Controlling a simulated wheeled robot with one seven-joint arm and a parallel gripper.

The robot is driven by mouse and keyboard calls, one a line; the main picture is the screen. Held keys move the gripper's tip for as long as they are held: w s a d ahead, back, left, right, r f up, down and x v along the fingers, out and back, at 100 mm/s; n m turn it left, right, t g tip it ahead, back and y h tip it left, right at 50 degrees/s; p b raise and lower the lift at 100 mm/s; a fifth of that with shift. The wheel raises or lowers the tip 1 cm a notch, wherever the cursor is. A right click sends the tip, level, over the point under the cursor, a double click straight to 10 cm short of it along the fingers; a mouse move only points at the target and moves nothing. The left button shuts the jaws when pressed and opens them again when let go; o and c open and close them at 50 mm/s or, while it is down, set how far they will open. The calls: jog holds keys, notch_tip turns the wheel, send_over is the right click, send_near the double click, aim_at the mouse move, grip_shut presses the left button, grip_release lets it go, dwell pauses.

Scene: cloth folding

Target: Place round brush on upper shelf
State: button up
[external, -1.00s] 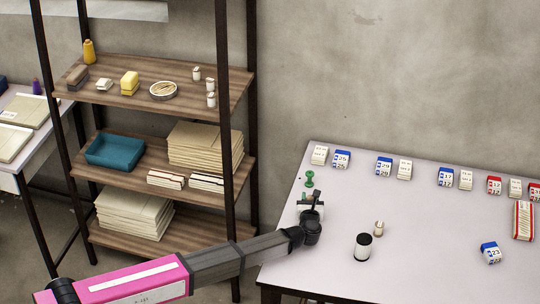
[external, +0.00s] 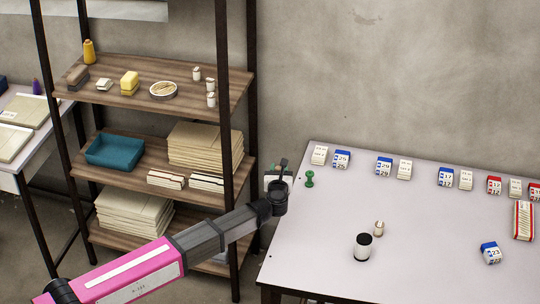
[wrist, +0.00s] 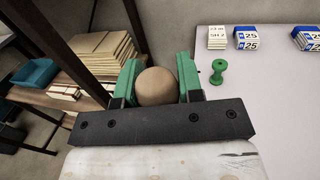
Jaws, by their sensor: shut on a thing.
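My gripper (wrist: 158,82) is shut on a round, tan, smooth-domed thing (wrist: 157,87), which I take to be the round brush. It sits between the two green fingers in the wrist view; its underside is hidden. In the external view my gripper (external: 281,170) is at the table's left edge, right of the shelf rack, and the brush cannot be made out there. The upper shelf (external: 130,94) is a wooden board at the left, apart from my gripper.
A dark rack post (external: 224,130) stands between. A green spool (external: 309,179) and black-white cylinder (external: 362,247) are on the table (external: 420,255).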

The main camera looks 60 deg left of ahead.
jog(key=s+a+r+n+g+y, duration=0.1)
jog(key=s+a+r, duration=0.4)
jog(key=r, duration=0.3)
jog(key=s+a+r+n+g, duration=0.1)
jog(key=s+a+r, duration=0.4)
jog(key=r, duration=0.3)
jog(key=s+a+r+n+g+y, duration=0.1)
jog(key=s+a+r+g, duration=0.1)
jog(key=s+a+r, duration=0.45)
jog(key=s+a+r+n+g, duration=0.1)
jog(key=s+a+r+g, duration=0.2)
jog(key=a, duration=0.4)
jog(key=s+a+r+n+g+y, duration=0.1)
jog(key=s+a+r, duration=0.2)
jog(key=s+a, duration=0.35)
jog(key=s+a+r+n+g, duration=0.2)
jog(key=s+a+r, duration=0.2)
jog(key=a, duration=0.3)
jog(key=shift+w+d+f, duration=0.45)
jog(key=shift+w+f, duration=1.4)
jog(key=shift+w, duration=0.05)
jog(key=shift+w+d+f, duration=0.45)
jog(key=shift+w+f, duration=1.45)
jog(key=shift+w+d+f, duration=0.45)
jog(key=shift+w+f, duration=1.4)
jog(key=shift+w, duration=0.05)
jog(key=o, duration=0.9)
jog(key=shift+f, duration=0.15)
jog(key=shift+o, duration=0.2)
